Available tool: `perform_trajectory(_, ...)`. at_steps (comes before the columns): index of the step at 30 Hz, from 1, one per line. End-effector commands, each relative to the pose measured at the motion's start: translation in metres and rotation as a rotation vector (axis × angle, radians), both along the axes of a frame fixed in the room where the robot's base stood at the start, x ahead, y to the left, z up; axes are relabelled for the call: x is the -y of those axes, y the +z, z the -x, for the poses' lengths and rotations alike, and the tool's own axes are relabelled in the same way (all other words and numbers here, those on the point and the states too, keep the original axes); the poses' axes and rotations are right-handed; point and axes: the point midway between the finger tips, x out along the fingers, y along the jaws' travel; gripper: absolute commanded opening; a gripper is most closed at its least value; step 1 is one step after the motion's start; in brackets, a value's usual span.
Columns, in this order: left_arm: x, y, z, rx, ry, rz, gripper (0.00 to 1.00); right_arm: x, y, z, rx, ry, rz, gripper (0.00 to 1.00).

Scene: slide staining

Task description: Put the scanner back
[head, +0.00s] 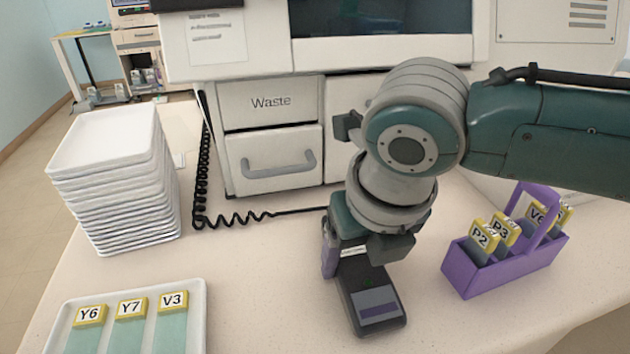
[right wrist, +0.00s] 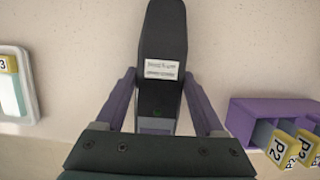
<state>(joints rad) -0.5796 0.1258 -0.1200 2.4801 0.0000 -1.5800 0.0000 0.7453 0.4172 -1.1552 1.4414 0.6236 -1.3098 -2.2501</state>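The scanner (head: 372,299) is a dark grey handheld device with a screen-like panel on its end. In the right wrist view the scanner (right wrist: 163,60) shows a white label. My right gripper (right wrist: 160,95) has its two purple fingers on either side of the scanner, close against it, and looks shut on it. In the head view the right gripper (head: 345,262) points down over the counter, and its wrist hides the scanner's rear part. I cannot tell the scanner's exact height above the counter. My left gripper is in neither view.
A purple slide rack (head: 515,267) with yellow-labelled slides stands right of my gripper. A white tray (head: 200,310) with slides Y6, Y7 and V3 lies front left. Stacked white trays (head: 115,190) stand behind it. A coiled black cord (head: 202,180) runs from the Waste machine (head: 270,125) toward my gripper.

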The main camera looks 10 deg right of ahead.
Motion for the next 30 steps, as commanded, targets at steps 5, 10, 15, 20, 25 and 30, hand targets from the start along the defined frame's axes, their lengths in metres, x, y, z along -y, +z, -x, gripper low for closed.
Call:
perform_trajectory(5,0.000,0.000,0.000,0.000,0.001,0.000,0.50,0.000,0.000,0.000,-0.001,0.000,0.000,0.91)
perform_trajectory(10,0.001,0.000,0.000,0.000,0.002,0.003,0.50,0.000,0.000,0.000,-0.001,0.000,0.000,1.00)
perform_trajectory(15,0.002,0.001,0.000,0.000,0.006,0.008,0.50,0.000,0.002,0.000,-0.001,0.000,0.000,1.00)
perform_trajectory(20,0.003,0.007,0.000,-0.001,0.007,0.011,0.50,0.000,0.019,0.003,0.002,0.001,-0.001,1.00)
perform_trajectory(25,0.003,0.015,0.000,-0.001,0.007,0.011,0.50,0.000,0.056,0.013,0.004,0.002,-0.002,1.00)
perform_trajectory(30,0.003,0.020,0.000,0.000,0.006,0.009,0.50,0.001,0.091,0.023,0.003,0.001,-0.001,1.00)
